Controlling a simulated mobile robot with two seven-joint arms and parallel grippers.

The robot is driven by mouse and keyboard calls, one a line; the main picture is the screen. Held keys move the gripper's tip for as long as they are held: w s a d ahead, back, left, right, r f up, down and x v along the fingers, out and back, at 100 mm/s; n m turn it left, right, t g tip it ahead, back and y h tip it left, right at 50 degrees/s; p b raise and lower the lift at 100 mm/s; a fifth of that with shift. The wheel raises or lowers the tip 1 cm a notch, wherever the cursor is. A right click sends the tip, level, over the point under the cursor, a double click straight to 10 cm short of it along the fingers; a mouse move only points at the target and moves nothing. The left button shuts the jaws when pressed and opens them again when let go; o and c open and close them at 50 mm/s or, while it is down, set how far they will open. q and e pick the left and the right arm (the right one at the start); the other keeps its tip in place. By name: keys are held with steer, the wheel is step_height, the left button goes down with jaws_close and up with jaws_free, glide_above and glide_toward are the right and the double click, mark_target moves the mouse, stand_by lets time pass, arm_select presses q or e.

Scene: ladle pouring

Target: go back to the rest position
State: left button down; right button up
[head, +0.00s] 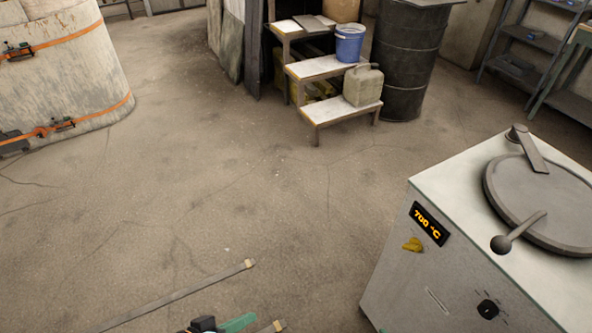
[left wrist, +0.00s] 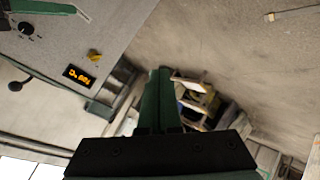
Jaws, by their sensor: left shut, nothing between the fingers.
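My left gripper (head: 238,322) shows only in part at the bottom edge of the head view, with a green finger and a dark body. In the left wrist view its green fingers (left wrist: 158,100) are together, with nothing between them. It is above the floor, to the left of the white furnace (head: 385,275) and apart from it. The furnace (left wrist: 110,45) also shows at the upper left of the left wrist view. Its display (head: 429,223) reads 700 °C. The round grey lid (head: 550,195) lies flat on top.
A long thin bar (head: 180,295) lies low in the head view. A stepped stand (head: 318,68) holds a blue bucket (head: 349,45) and a beige canister (head: 363,86), beside a black drum (head: 408,60). A large strapped container (head: 60,75) stands at left. The middle floor is clear.

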arm_select(q)
steer(key=s+a+f+m+t+y, duration=0.1)
steer(key=s+a+f+m+y, duration=0.15)
steer(key=a, duration=0.65)
steer(key=s+a+f+m+y, duration=0.1)
steer(key=a+f+m+y, duration=0.25)
steer(key=a, duration=0.45)
steer(key=d+r+n+t+h+p, duration=0.1)
steer(key=d+r+n+p, duration=0.1)
steer(key=d, duration=0.9)
steer(key=shift+w+r+n, duration=0.2)
steer(key=shift+r+n, duration=0.6)
steer(key=shift+n, duration=0.4)
steer(key=shift+d, duration=0.15)
